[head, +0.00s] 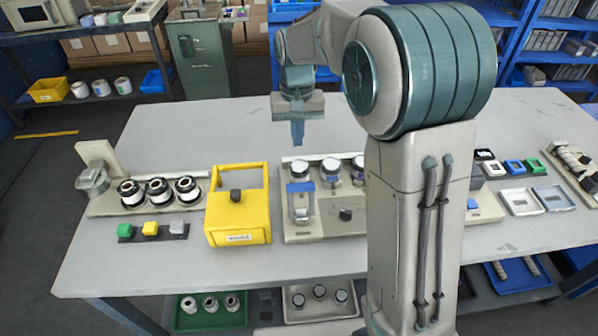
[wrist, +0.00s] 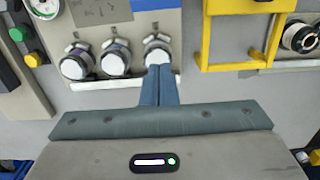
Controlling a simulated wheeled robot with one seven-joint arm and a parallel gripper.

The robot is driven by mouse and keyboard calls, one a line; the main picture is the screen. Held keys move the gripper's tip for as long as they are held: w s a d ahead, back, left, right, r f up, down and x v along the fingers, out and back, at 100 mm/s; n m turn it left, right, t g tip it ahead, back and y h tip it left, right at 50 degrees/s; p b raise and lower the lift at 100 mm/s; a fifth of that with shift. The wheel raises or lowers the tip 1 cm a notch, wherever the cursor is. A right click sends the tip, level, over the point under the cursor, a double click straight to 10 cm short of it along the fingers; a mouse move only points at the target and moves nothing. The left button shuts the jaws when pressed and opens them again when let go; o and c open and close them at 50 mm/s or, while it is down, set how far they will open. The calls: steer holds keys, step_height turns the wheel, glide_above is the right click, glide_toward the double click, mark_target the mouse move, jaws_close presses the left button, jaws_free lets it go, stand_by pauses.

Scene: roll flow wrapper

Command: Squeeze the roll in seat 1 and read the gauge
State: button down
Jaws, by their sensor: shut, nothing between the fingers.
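A beige station (head: 325,232) holds a row of three rolls with pale tops along its back edge: a left roll (head: 300,169), a middle roll (head: 331,172) and a right roll (head: 357,168). The wrist view shows this row reversed; the left roll is its rightmost one (wrist: 156,52). No seat numbers are legible. My gripper (head: 297,141) points down, shut and empty, just behind and above the left roll. In the wrist view its blue fingertips (wrist: 159,72) overlap that roll's near edge; contact cannot be told. No gauge reading is legible.
A yellow box with a handle (head: 238,215) stands left of the station. My arm hides the table right of the rolls. The table behind the station is clear.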

steer(key=f, duration=0.9)
steer(key=shift+s+f, duration=0.2)
steer(key=shift+s, duration=0.1)
steer(key=shift+s+r+p, duration=0.25)
steer(key=shift+s+p, duration=0.15)
steer(key=shift+s, duration=0.5)
steer(key=shift+s+r+p, duration=0.25)
steer(key=shift+s+p, duration=0.1)
steer(key=shift+s, duration=0.55)
